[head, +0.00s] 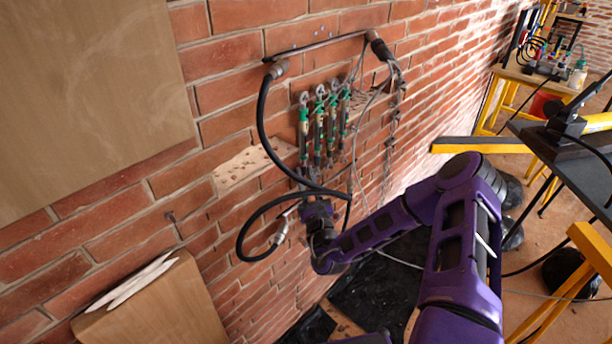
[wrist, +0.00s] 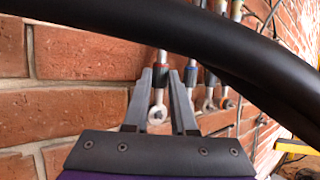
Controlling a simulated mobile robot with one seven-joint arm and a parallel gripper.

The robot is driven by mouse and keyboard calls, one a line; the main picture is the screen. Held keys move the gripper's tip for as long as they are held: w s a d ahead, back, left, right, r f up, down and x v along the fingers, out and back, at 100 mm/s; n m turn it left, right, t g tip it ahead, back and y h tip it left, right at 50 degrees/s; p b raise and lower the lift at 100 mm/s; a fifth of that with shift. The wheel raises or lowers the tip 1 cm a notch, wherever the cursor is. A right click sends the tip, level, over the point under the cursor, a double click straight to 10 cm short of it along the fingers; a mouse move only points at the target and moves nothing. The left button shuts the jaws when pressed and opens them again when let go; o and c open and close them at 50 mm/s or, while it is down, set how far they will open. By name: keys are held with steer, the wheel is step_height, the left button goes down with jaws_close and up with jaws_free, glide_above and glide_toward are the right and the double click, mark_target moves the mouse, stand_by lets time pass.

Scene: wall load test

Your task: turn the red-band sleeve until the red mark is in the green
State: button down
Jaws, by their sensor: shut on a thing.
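Several slim hanging assemblies with green parts (head: 319,115) hang side by side on the brick wall in the head view. In the wrist view the red-band sleeve (wrist: 161,67) is the leftmost, upright, with a ring end below. My gripper (wrist: 162,76) has one finger on each side of it and is shut on it; the head view shows my gripper (head: 311,199) at the lower end of the row. A blue-banded neighbour (wrist: 190,75) stands close to the right finger. The black hose hides the upper part in the wrist view. I cannot make out the red mark.
A thick black hose (head: 262,120) loops from the wall past my gripper and crosses the wrist view (wrist: 200,45). Grey cables (head: 390,120) hang to the right. A wooden board (head: 90,90) is at upper left, a wooden block (head: 160,305) at lower left.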

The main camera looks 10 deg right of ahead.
steer(key=c, duration=0.7)
jaws_free()
steer(key=shift+c, duration=0.2)
